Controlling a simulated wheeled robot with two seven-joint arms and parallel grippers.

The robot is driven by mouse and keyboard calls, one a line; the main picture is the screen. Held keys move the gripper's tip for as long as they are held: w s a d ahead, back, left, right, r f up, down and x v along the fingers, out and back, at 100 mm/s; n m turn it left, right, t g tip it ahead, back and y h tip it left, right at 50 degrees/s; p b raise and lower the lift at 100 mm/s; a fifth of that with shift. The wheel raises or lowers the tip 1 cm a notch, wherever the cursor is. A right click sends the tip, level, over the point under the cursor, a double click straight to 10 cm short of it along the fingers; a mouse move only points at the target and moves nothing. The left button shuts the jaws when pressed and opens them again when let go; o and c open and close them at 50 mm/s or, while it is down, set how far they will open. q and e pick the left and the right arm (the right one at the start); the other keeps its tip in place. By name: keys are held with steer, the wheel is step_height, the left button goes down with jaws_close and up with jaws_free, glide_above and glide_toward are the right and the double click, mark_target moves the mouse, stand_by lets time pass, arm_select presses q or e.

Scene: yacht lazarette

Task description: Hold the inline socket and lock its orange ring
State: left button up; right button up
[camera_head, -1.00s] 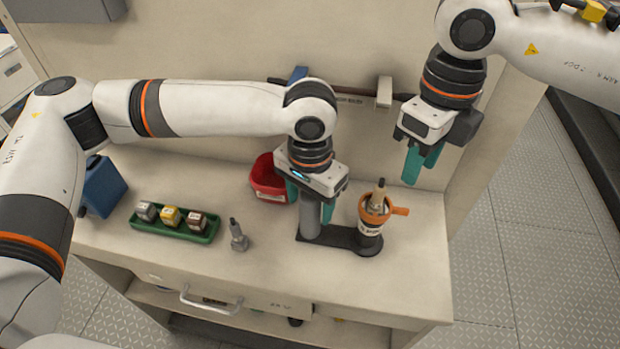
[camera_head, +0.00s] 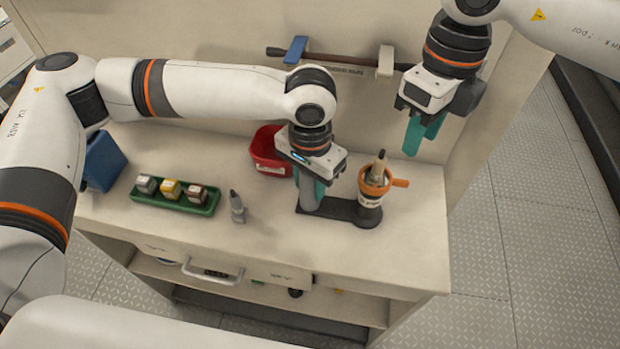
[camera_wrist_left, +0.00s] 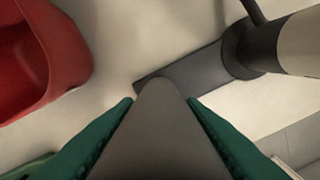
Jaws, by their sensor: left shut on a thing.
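The inline socket (camera_head: 369,213) is a dark upright cylinder at the right end of a flat dark base. A thick grey upright post (camera_head: 309,202) rises from the base's left end. My left gripper (camera_head: 309,185) is shut on this post, left of the socket; the left wrist view shows the grey post (camera_wrist_left: 157,125) between the teal fingers. My right gripper (camera_head: 422,142) hangs above and right of the socket, touching nothing; its finger gap is unclear.
A red bin (camera_head: 268,150) stands behind my left gripper. A green tray (camera_head: 172,200) with three small blocks and a grey pointed fitting (camera_head: 237,208) are to the left. A bar on the back panel (camera_head: 335,58) is behind the arms. The bench front is clear.

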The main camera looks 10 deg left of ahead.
steer(key=c, duration=0.8)
steer(key=shift+f, duration=0.15)
steer(key=s+f+m+g+y, duration=0.5)
steer(key=s+m+g+y, duration=0.15)
steer(key=m, duration=0.55)
steer(key=w+d+f+n+t+y, duration=0.3)
steer(key=w+d+n+t+y, duration=0.1)
steer(key=n, duration=1.2)
steer(key=w+d+f+n+t+y, duration=0.3)
steer(key=d+n+t+y, duration=0.3)
steer(key=n, duration=1.1)
steer(key=shift+w+d+f+t, duration=0.4)
steer(key=shift+w+d+t, duration=0.3)
steer(key=shift+d+t, duration=0.4)
steer(key=shift+a+n+y, duration=0.15)
steer(key=shift+n+y, duration=0.1)
steer(key=shift+n, duration=0.05)
